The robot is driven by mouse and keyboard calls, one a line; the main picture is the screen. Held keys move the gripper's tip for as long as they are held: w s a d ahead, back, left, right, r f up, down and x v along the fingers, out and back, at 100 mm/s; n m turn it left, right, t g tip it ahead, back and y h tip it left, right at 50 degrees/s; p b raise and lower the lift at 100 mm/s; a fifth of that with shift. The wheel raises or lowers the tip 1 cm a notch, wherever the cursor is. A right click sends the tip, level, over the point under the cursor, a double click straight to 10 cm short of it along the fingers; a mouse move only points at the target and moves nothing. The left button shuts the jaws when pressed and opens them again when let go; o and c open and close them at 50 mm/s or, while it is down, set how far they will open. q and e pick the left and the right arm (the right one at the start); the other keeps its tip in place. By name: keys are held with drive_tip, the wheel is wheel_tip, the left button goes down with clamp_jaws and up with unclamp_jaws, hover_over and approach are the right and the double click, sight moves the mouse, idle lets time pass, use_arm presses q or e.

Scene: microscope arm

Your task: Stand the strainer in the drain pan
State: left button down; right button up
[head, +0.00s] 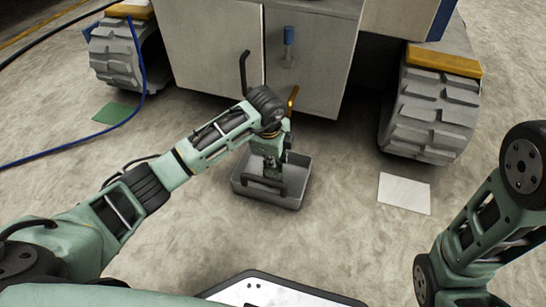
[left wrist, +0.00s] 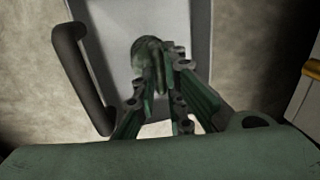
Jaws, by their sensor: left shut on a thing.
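The drain pan (head: 296,197) is a grey rectangular tray on the concrete floor in front of the machine. Its dark bar handle also shows in the left wrist view (left wrist: 78,75), beside the pan's inside (left wrist: 196,28). My left gripper (head: 268,172) points down over the pan. In the left wrist view its fingers (left wrist: 160,88) are shut on a dark, mottled green rounded thing, which looks like the strainer (left wrist: 148,52). The strainer is over the pan's inside; I cannot tell whether it touches the bottom. In the head view the gripper hides it. My right gripper is out of view.
The machine's cabinet doors (head: 215,50) stand close behind the pan, with treaded wheels on the left (head: 125,55) and right (head: 430,112). A white sheet (head: 404,193) and a green sheet (head: 114,114) lie on the floor. A blue hose (head: 70,155) runs at left.

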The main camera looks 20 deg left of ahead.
use_arm(q)
drive_tip(key=shift+f, duration=0.1)
drive_tip(key=c, duration=1.7)
unclamp_jaws()
drive_tip(key=shift+c, duration=0.2)
